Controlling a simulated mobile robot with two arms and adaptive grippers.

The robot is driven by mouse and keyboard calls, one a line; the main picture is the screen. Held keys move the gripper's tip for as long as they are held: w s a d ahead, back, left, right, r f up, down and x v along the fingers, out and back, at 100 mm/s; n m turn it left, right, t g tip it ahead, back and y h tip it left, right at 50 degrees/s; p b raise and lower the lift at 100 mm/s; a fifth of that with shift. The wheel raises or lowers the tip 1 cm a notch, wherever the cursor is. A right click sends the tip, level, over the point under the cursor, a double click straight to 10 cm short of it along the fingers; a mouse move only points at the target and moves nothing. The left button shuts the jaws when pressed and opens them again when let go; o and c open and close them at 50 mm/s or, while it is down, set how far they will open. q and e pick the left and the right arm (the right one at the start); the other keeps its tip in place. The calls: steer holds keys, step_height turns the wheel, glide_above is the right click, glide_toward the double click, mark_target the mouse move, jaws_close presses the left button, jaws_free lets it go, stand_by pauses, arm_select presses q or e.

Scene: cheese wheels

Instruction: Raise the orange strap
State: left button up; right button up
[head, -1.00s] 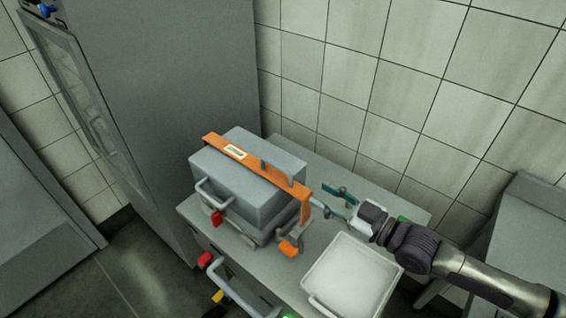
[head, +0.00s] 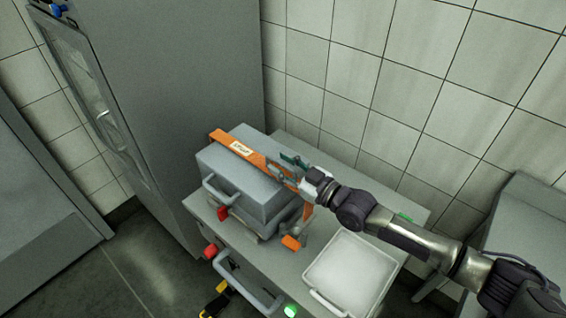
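The orange strap (head: 228,140) runs across the top of a grey box (head: 230,172) and hangs down its right side. It bears a pale label (head: 241,149). An orange end piece (head: 291,243) sits low at the box's front right corner. My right gripper (head: 285,167) is over the right part of the box top, at the strap. Its fingers look apart, one on the far side and one on the near side. They partly hide the strap there, and I cannot tell whether they touch it.
The box stands on a grey cart (head: 323,235) with a front handle (head: 243,287) and a red knob (head: 211,251). A white tray (head: 343,298) lies right of the box. A tall grey cabinet (head: 175,80) stands behind left, a tiled wall behind.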

arm_select(q)
steer(key=shift+s, duration=0.15)
steer(key=shift+s+d, duration=0.1)
steer(key=shift+s, duration=0.05)
arm_select(e)
jaws_close()
steer(key=shift+w+r, duration=0.1)
